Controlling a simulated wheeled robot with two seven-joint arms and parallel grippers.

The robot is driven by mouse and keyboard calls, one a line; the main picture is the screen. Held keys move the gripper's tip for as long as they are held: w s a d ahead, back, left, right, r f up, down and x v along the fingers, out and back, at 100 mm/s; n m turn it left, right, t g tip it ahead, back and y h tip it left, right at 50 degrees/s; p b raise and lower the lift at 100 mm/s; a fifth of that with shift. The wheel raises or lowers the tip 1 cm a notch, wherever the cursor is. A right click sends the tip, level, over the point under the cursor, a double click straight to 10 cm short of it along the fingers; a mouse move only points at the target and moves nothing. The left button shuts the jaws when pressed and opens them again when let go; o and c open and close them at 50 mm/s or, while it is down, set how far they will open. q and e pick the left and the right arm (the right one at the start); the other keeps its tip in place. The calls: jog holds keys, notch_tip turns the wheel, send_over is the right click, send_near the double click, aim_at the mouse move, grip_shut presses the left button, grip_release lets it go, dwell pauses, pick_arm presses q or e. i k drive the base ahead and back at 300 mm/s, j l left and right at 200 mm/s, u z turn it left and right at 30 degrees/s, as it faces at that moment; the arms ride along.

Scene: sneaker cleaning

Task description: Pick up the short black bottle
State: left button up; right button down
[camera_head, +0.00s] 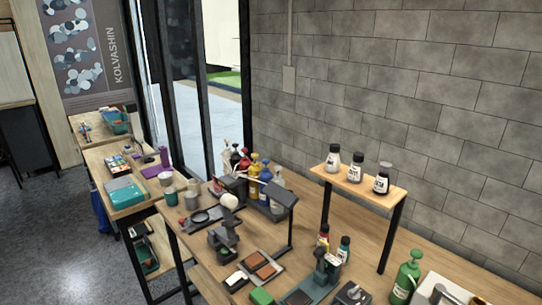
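The right one has a pale cap and appears nearest. Two more small dark bottles stand on the table below the shelf: one with a red and yellow label (323,236) and one with a teal cap (343,248). I cannot tell for sure which one is the short black bottle. Neither of my grippers is in view.
The shelf (400,194) stands on black legs over the wooden table (300,210), against a grey block wall. Coloured bottles crowd a black rack (281,198). Brushes and a green-grey device (326,265) lie in front.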

aim_at(381, 185)
jog(key=j+z, duration=1.1)
